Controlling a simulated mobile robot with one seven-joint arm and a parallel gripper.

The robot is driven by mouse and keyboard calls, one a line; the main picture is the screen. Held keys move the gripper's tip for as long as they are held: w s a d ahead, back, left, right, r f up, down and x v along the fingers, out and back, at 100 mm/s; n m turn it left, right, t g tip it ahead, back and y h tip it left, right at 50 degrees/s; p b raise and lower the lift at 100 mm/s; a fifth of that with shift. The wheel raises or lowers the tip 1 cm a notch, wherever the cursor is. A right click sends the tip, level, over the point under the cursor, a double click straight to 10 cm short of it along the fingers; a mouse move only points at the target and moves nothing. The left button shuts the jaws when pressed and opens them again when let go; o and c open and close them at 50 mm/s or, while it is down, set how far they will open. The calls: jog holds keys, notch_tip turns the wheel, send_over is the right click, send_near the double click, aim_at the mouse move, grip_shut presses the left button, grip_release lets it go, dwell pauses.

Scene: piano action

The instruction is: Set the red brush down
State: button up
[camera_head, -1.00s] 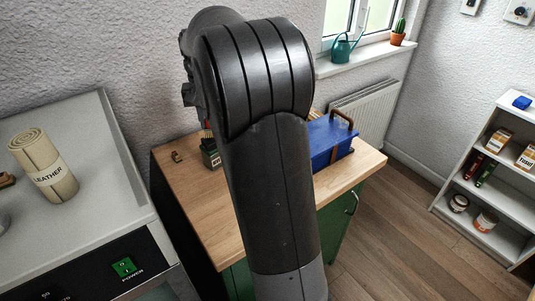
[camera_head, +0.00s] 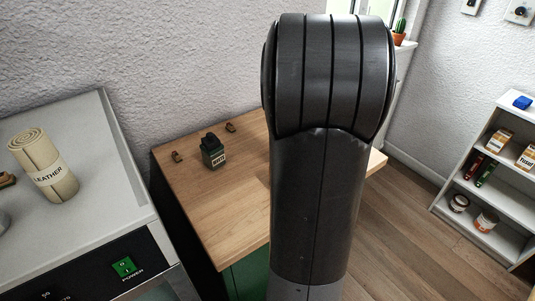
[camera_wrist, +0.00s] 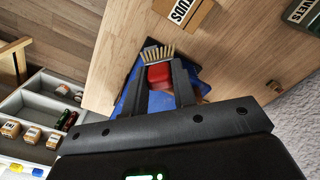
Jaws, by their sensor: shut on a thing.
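The red brush (camera_wrist: 159,76), with pale bristles at its far end, is between the two dark fingers of my gripper (camera_wrist: 160,80) in the wrist view. My gripper is shut on it. A blue box (camera_wrist: 127,101) lies behind the brush and fingers in that view; whether the brush touches it I cannot tell. In the head view my arm hides the brush, the gripper and the blue box.
The wooden worktop (camera_head: 215,205) has bare room at its front left. A dark labelled box (camera_head: 213,152) and two small brown things stand towards its back. The wrist view shows a box labelled "UDS" (camera_wrist: 180,12). Shelves (camera_head: 486,185) stand at the right.

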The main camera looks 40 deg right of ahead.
jog(key=w+a+f, duration=0.2)
jog(key=w, duration=0.1)
jog(key=w+a+f, duration=0.2)
jog(key=w+f, duration=0.1)
jog(key=w+a+f, duration=0.2)
jog(key=w, duration=0.1)
jog(key=shift+w+a+f, duration=0.2)
jog(key=shift+w+f, duration=0.1)
jog(key=shift+w, duration=0.05)
jog(key=shift+f, duration=2)
jog(key=shift+f, duration=0.1)
jog(key=o, duration=1)
